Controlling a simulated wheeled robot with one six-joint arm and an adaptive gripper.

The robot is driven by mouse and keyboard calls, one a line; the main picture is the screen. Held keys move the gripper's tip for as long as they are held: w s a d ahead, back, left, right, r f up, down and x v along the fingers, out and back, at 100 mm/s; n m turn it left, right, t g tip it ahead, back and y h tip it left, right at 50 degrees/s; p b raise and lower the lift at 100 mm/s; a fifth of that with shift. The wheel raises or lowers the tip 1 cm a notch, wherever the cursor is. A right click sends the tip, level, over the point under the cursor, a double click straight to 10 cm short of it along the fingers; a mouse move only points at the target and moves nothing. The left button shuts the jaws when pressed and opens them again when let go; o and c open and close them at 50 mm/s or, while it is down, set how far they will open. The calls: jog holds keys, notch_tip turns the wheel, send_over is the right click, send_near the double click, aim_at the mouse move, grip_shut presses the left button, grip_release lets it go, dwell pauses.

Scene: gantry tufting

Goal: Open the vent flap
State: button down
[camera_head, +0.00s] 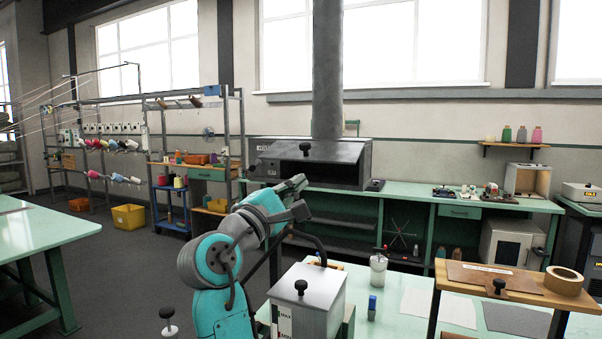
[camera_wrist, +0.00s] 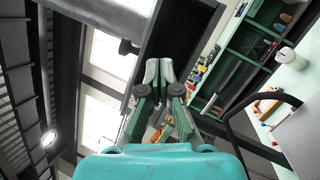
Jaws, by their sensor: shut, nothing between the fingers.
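The grey metal vent hood (camera_head: 366,165) hangs at the base of the round duct, above the back bench. Its vent flap (camera_head: 340,150) is a sloping grey panel with a black knob (camera_head: 305,147). A dark opening shows below the panel, so the flap looks raised. My gripper (camera_head: 300,181) is at the hood's lower left, below the knob. In the wrist view my gripper (camera_wrist: 159,68) is shut and empty, with the dark opening beyond its fingertips. A dark knob (camera_wrist: 128,46) shows left of them. I cannot tell whether the fingers touch the flap.
The green back bench (camera_head: 400,195) runs under the hood. A grey lidded box (camera_head: 308,288) with a black knob stands close right of my arm. A wooden shelf (camera_head: 515,284) with a tape roll (camera_head: 563,280) stands at the right. Open floor lies at the left.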

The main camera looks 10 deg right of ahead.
notch_tip(320, 180, down, 7)
jog(key=a+n+t, duration=0.1)
jog(key=n+t, duration=0.3)
jog(key=n, duration=1)
jog(key=w+d+r+n+t+y, duration=0.1)
jog(key=w+d+r, duration=0.2)
jog(key=w+r, duration=0.2)
jog(key=shift+w+d+r+n, duration=0.2)
jog(key=shift+r+n, duration=0.2)
jog(key=shift+r, duration=1.4)
jog(key=shift+r, duration=0.1)
jog(key=shift+s+a+r, duration=0.15)
jog(key=shift+s+r, duration=0.05)
jog(key=shift+r, duration=0.2)
jog(key=shift+s+a+r, duration=0.15)
jog(key=shift+s+r, duration=0.05)
jog(key=shift+r, duration=0.2)
